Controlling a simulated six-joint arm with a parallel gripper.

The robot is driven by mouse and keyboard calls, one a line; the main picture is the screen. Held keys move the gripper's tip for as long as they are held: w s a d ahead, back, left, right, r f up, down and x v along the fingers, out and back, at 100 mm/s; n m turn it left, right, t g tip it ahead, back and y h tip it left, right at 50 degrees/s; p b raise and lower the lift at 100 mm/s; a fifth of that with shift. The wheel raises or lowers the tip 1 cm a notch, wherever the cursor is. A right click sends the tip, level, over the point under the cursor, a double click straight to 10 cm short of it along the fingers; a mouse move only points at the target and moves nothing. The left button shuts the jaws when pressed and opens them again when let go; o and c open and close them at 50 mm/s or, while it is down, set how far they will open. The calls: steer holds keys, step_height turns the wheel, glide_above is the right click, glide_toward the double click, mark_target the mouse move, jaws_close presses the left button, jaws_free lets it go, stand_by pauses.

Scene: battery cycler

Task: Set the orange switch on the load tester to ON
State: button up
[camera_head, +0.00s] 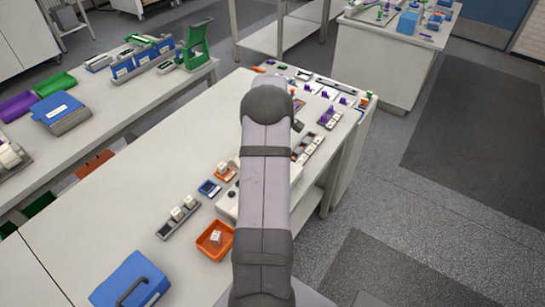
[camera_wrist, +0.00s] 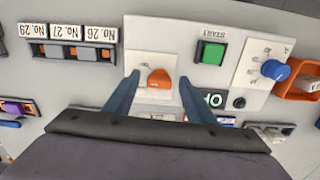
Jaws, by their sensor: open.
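The orange switch (camera_wrist: 160,78) sits on a pale plate in the middle of the wrist view, its handle pointing roughly to the right and tilted. My gripper (camera_wrist: 159,88) is open, with one blue finger on each side of the switch. Nothing is held between the fingers. I cannot tell whether either finger touches the switch. The switch's ON and OFF marks are too small to read. In the head view my own arm covers the switch and my gripper.
A green START button (camera_wrist: 209,51) and a blue knob (camera_wrist: 276,70) lie right of the switch. Numbered labels (camera_wrist: 66,33) are at left. In the head view, an orange tray (camera_head: 205,247) stands on the bench.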

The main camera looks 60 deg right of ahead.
steer(key=c, duration=1)
steer(key=shift+c, duration=0.2)
steer(key=shift+m, duration=0.4)
steer(key=m, duration=0.3)
steer(key=shift+a+b, duration=0.1)
steer(key=shift+b, duration=0.25)
steer(key=shift+w+r+m, duration=0.1)
steer(key=shift+m, duration=1.7)
steer(key=o, duration=1)
steer(key=shift+o, duration=0.2)
steer(key=shift+r+b, duration=0.1)
steer(key=shift+b, duration=0.2)
steer(key=shift+r+b, duration=1.15)
steer(key=shift+r, duration=2.4)
